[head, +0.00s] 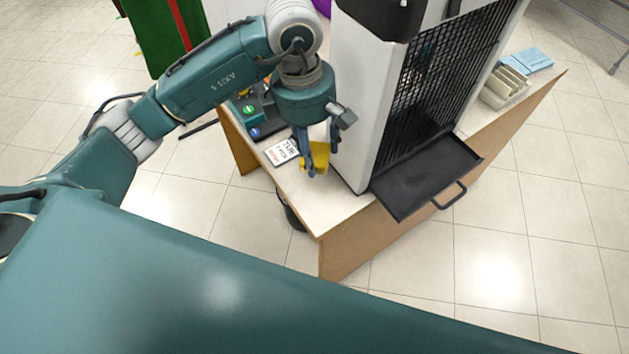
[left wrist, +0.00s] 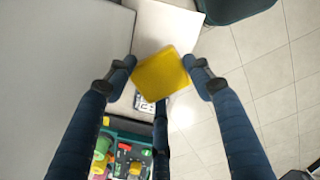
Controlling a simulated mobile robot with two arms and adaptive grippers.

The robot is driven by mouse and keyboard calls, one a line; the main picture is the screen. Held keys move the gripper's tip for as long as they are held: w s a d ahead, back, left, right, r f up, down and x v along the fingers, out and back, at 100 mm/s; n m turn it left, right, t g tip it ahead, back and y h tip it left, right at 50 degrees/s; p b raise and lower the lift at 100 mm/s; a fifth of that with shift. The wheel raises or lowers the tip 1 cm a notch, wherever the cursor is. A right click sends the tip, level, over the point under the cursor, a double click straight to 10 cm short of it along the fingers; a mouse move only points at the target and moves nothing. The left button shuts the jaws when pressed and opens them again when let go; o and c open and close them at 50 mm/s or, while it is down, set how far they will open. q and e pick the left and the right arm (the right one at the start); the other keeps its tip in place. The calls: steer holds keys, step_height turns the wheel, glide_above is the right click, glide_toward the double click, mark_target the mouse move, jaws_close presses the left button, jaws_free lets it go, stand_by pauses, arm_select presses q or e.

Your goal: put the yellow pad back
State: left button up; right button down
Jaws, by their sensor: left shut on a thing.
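The yellow pad (head: 320,155) is held in my left gripper (head: 317,160), above the near left corner of the table. In the left wrist view the pad (left wrist: 161,74) sits between the fingers of my left gripper (left wrist: 160,76), which are shut on its sides. A dark tray (left wrist: 125,152) with green, yellow and red items shows at the bottom of the left wrist view. In the head view this tray (head: 252,112) is partly hidden behind my left arm. My right gripper is not in view.
A tall white cabinet with a black grille (head: 440,85) and black drip tray (head: 425,180) stands on the table (head: 350,215), close right of my gripper. A printed card (head: 281,152) lies on the table. Beige boxes (head: 505,88) and blue papers (head: 532,60) lie farther right.

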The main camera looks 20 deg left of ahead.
arm_select(q)
steer(key=p, duration=0.1)
glide_above(316, 192)
steer(key=f, duration=0.9)
steer(key=shift+a, duration=0.2)
step_height(316, 192, down, 3)
steer(key=shift+s+f+p, duration=0.1)
steer(key=shift+f+p, duration=0.05)
steer(key=shift+p, duration=0.3)
steer(key=shift+f, duration=0.35)
steer(key=shift+f, duration=0.1)
steer(key=shift+f, duration=0.15)
steer(key=o, duration=1)
steer(key=shift+r, duration=0.2)
